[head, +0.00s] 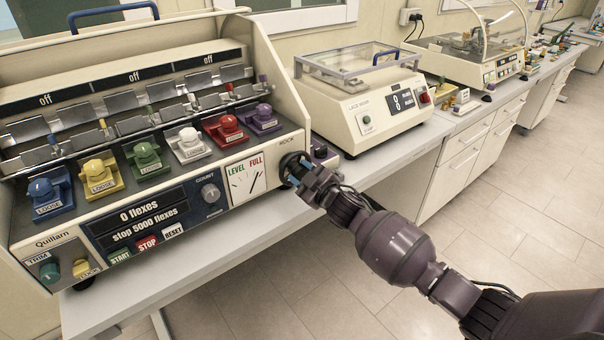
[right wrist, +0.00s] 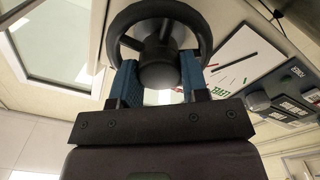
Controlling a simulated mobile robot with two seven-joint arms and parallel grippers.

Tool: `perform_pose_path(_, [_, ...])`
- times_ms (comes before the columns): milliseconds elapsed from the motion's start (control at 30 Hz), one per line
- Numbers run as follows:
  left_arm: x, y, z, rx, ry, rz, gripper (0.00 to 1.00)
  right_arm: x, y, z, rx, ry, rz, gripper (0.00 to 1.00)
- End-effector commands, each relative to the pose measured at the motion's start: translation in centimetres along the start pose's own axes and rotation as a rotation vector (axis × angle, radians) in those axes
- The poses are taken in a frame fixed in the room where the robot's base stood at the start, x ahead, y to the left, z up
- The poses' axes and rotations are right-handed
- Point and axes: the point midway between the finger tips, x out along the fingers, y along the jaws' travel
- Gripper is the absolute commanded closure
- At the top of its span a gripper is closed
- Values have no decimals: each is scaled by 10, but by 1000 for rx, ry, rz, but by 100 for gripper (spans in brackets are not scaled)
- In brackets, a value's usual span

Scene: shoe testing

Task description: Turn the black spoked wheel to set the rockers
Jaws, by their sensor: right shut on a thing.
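The black spoked wheel (head: 289,166) is on the right end of the cream flexing machine's front, beside the LEVEL/FULL dial (head: 245,180). My right gripper (head: 303,174) is at the wheel, reaching in from the right, and hides part of it. In the right wrist view, its blue fingers (right wrist: 158,72) are shut on the wheel (right wrist: 160,11), one on each side of the round hub. The spokes and dark rim show beyond the fingers. The dial has thin needles. My left gripper is not in view.
Several coloured clamps labelled LOOSE, such as the red one (head: 227,131), line the machine's top. Its display (head: 138,216) reads 0 flexes, stop 5000 flexes. A second cream tester (head: 365,100) stands to the right on the bench. Open floor lies in front.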

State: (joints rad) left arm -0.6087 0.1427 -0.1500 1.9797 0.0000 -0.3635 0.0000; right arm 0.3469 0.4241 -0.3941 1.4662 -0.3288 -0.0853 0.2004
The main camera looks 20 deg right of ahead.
Motion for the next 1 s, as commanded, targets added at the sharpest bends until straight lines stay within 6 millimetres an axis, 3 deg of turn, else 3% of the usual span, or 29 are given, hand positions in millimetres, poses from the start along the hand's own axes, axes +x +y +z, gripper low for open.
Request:
perform_pose_path(133, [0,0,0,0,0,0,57,0,0,-1,1,2,0,82])
perform_pose_path(167, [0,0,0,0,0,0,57,0,0,-1,1,2,0,54])
perform_pose_path(300, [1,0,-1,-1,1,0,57,0,0,-1,1,2,0,33])
perform_pose_path(667, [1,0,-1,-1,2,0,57,-4,0,1,1,-1,0,33])
perform_pose_path(1000, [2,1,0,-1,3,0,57,-54,0,1,1,0,0,33])
